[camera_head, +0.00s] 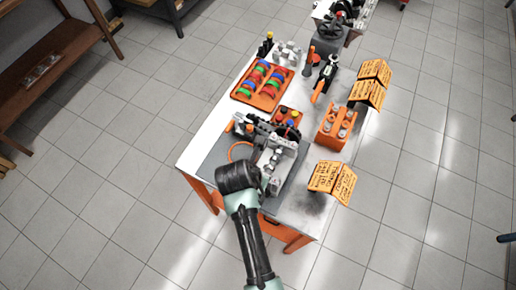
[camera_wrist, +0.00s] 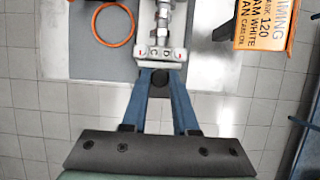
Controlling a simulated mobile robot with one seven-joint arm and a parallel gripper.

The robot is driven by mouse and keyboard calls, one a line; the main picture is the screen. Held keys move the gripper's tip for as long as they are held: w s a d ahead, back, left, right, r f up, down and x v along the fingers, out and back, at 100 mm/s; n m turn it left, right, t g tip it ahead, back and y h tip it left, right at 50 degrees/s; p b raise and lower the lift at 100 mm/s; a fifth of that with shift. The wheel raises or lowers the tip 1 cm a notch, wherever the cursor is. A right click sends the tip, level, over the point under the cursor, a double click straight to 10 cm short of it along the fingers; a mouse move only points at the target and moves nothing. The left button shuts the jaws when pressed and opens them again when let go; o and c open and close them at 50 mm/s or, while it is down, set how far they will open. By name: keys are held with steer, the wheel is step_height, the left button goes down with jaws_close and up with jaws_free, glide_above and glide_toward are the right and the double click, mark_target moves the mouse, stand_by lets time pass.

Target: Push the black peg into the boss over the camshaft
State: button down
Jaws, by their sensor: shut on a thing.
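In the wrist view the two blue fingers of my gripper (camera_wrist: 160,76) close in on a small dark piece, which looks like the black peg (camera_wrist: 159,78). Its tip is at the near end of the light grey block (camera_wrist: 172,56), which bears letters. The silver camshaft (camera_wrist: 163,18) runs away from that end along the block. I cannot tell whether the peg is in the boss or just against it. In the head view the engine block (camera_head: 283,165) lies on the table, and my wrist hides most of the gripper at its near left side.
The table (camera_head: 197,150) also holds an orange tray of coloured rings (camera_head: 262,86), an orange holder with grey parts (camera_head: 337,126) and orange sign cards (camera_head: 332,181). An orange ring (camera_wrist: 113,24) lies on the grey mat left of the block.

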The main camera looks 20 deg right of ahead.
steer(key=shift+f+b, duration=0.3)
steer(key=shift+f, duration=0.25)
steer(key=c, duration=0.9)
jaws_free()
steer(key=shift+r+p, duration=1.5)
steer(key=shift+p, duration=0.5)
steer(key=shift+o, duration=0.2)
steer(key=o, duration=0.5)
steer(key=b+v, duration=0.2)
steer(key=v, duration=1.1)
